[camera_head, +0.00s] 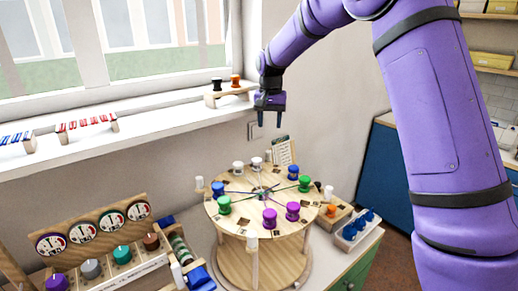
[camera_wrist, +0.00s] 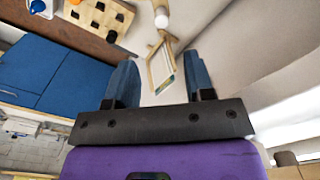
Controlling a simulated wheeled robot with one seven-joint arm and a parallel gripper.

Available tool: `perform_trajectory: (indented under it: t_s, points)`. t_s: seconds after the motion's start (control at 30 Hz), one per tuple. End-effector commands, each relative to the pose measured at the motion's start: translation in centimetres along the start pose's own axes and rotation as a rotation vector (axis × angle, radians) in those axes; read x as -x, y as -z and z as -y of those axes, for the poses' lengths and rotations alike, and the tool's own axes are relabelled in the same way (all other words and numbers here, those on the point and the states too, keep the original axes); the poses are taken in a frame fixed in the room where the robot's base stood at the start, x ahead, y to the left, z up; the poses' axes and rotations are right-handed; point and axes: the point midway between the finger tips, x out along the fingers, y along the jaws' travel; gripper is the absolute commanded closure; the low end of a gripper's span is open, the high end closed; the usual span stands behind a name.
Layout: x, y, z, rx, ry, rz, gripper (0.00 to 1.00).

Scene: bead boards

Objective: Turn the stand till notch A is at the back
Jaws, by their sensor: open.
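Small dark marks show near the rim, but I cannot read which is notch A. My gripper (camera_head: 270,122) is open and empty, pointing down, above and behind the stand. Its two fingers also show apart in the wrist view (camera_wrist: 160,82).
A card in a wooden frame (camera_head: 284,150) stands behind the stand. A rack with dials (camera_head: 92,232) and colored knobs is at the left. The window sill (camera_head: 150,108) carries small racks. Air above the stand is clear.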

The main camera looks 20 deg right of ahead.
Motion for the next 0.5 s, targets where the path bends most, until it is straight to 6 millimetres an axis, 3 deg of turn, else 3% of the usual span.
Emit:
perform_trajectory:
  t_s: [0.23,0.5]
  points:
    - [-2.1,0.1,0.1,-0.003,-0.002,0.004,0.52]
    - [-7.1,0.1,0.1,-0.003,-0.003,0.004,0.52]
